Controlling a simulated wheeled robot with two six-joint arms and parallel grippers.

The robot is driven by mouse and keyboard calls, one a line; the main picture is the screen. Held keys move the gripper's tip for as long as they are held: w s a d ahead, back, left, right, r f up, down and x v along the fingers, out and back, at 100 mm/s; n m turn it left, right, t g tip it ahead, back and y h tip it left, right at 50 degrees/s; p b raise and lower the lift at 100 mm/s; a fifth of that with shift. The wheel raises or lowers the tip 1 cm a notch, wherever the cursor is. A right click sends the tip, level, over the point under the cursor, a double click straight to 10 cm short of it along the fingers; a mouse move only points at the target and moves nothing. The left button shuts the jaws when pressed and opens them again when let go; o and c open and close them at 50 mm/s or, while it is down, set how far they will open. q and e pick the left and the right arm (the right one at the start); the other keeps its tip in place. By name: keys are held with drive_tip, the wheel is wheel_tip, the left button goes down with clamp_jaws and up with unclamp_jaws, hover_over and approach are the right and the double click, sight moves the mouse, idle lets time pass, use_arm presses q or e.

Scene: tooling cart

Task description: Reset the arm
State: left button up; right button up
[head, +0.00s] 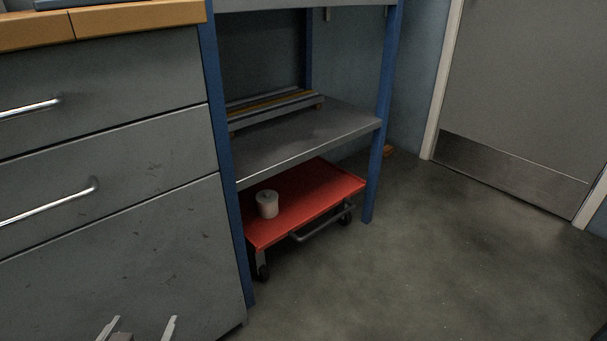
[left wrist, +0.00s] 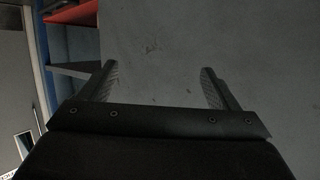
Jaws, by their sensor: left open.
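My left gripper (head: 138,329) shows at the bottom left of the head view, in front of the grey drawer cabinet (head: 120,240). Its two fingers are apart with nothing between them. In the left wrist view the gripper (left wrist: 158,75) is open and empty, with the scuffed grey cabinet face (left wrist: 165,40) behind it. Most of the left arm is out of the head view. My right gripper is in neither view.
Right of the cabinet stands a blue-framed shelf (head: 310,138). A grey door (head: 530,90) is at the right. The floor (head: 430,270) before it is clear.

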use_arm(q)
drive_tip(key=s+a+f+g, duration=0.3)
drive_tip(key=s+f+g, duration=0.7)
drive_tip(key=s+f, duration=0.55)
drive_tip(key=s+r+g+p, duration=0.1)
drive_tip(key=s+r+p, duration=0.4)
drive_tip(key=p, duration=2)
drive_tip(key=s+r+g+p, duration=0.1)
drive_tip(key=s+r+p, duration=0.5)
drive_tip(key=p, duration=1.9)
drive_tip(key=s, duration=0.5)
drive_tip(key=shift+s+g, duration=0.25)
drive_tip(key=shift+g, duration=0.05)
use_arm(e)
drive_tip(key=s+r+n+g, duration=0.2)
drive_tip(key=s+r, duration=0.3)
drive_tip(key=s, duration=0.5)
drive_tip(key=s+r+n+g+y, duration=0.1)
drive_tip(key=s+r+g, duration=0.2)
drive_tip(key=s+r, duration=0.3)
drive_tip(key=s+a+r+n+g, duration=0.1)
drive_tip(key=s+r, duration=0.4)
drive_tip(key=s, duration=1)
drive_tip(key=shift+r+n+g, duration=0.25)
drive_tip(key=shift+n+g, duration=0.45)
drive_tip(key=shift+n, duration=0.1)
